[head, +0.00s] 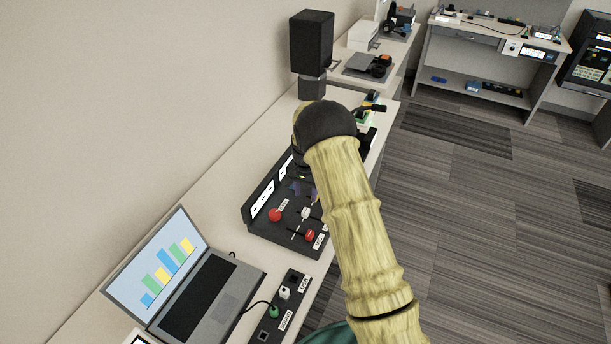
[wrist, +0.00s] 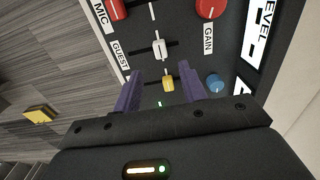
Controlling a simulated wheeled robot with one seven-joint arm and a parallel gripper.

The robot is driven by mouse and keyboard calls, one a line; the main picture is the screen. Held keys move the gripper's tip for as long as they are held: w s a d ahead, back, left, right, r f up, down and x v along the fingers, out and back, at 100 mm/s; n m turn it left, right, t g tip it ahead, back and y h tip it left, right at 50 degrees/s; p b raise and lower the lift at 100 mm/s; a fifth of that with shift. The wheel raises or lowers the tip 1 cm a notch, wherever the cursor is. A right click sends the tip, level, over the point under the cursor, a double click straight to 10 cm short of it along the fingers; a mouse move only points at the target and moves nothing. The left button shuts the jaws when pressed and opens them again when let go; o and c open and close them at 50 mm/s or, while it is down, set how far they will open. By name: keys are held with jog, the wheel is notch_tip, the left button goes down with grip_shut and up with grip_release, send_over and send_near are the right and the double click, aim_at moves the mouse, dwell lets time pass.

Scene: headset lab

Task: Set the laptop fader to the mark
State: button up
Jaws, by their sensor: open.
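The mixer panel (head: 262,225) is a dark box on the bench; in the wrist view its face (wrist: 185,20) fills the upper middle. A small yellow fader cap (wrist: 168,83) sits on a dark slot there. I cannot read a label for it, so I cannot confirm that it is the laptop fader. My gripper (wrist: 163,84) is open, its two purple fingers on either side of the yellow cap. I cannot tell whether they touch it. A small green spot (wrist: 160,104) shows just below the cap. In the head view my arm hides most of the gripper and the yellow cap.
A white GUEST fader (wrist: 158,47), a red MIC fader (wrist: 115,8), a red GAIN knob (wrist: 210,8) and a blue knob (wrist: 215,84) are close by. An open laptop (head: 195,285) and a small black socket box (head: 282,308) stand nearer. A black speaker (head: 312,42) stands beyond.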

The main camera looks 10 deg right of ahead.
notch_tip(320, 180, up, 9)
jog(key=b, duration=0.1)
jog(key=shift+f, duration=0.15)
dwell(0.3)
jog(key=s+d+r+n+t, duration=0.1)
jog(key=s+d+r+n, duration=0.1)
jog(key=s, duration=1.2)
jog(key=s+d+r+n+t, duration=0.1)
jog(key=s+r+n, duration=0.3)
jog(key=s, duration=1.1)
notch_tip(320, 180, up, 2)
jog(key=shift+d+n+t, duration=0.3)
jog(key=shift+d+n, duration=0.1)
jog(key=shift+d, duration=0.3)
jog(key=shift+s, duration=0.1)
